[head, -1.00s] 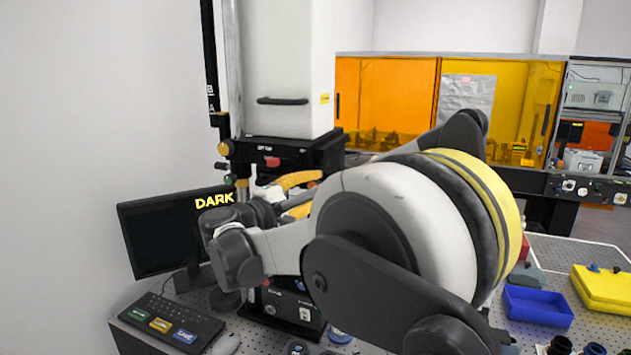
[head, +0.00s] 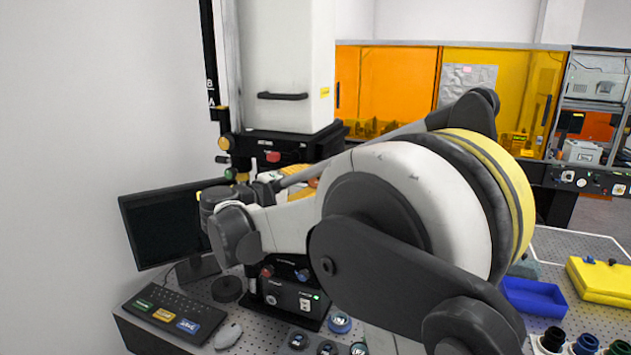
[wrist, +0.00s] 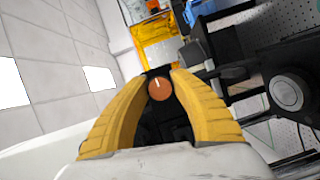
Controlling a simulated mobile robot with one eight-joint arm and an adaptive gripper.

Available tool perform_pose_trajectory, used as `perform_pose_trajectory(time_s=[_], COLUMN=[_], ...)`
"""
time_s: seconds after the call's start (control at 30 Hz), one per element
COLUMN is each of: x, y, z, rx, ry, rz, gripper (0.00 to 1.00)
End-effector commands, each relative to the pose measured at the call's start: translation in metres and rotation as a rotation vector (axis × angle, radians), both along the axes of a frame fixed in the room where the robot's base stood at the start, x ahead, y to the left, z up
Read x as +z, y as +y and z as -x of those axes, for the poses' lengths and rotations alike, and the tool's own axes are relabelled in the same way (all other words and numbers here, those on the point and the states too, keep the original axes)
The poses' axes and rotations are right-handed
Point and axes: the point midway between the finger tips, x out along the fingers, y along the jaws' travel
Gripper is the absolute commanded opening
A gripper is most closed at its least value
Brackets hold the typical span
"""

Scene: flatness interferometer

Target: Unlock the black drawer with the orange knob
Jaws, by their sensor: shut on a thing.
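The orange knob (wrist: 159,89), round with a pale line on its face, sits between the yellow fingertips of my gripper (wrist: 160,80) in the wrist view. The fingers are closed in on it from both sides. A dark surface lies around the knob, but the drawer's outline cannot be made out there. In the head view, my own arm covers the knob and most of the fingers. A black housing (head: 262,143) with a red part (head: 272,157) shows just behind my wrist, under the white column. I cannot tell whether the drawer is locked.
A monitor (head: 155,230) stands left of my wrist, with a keyboard (head: 172,318) and mouse (head: 228,336) below. A black control box (head: 285,299) stands beneath my arm. A blue bin (head: 533,296) and a yellow case (head: 602,280) lie at right. Orange enclosure panels (head: 385,85) stand behind.

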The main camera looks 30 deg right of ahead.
Motion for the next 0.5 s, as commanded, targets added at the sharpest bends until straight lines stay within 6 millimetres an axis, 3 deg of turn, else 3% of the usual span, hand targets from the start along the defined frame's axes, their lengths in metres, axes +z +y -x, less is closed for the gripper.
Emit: perform_pose_trajectory(time_s=[0.17, 0.2, 0.27, 0.5], x=[0.0011, 0.0011, 0.001, 0.0004], y=[-0.0003, -0.0003, -0.0003, -0.0001], z=[-0.0004, -0.0004, -0.0004, -0.0002], rx=[0.001, 0.001, 0.001, 0.0], ry=[0.0, 0.0, 0.0, 0.001], rz=[0.003, 0.003, 0.002, 0.001], gripper=[0.0, 0.31, 0.5, 0.52])
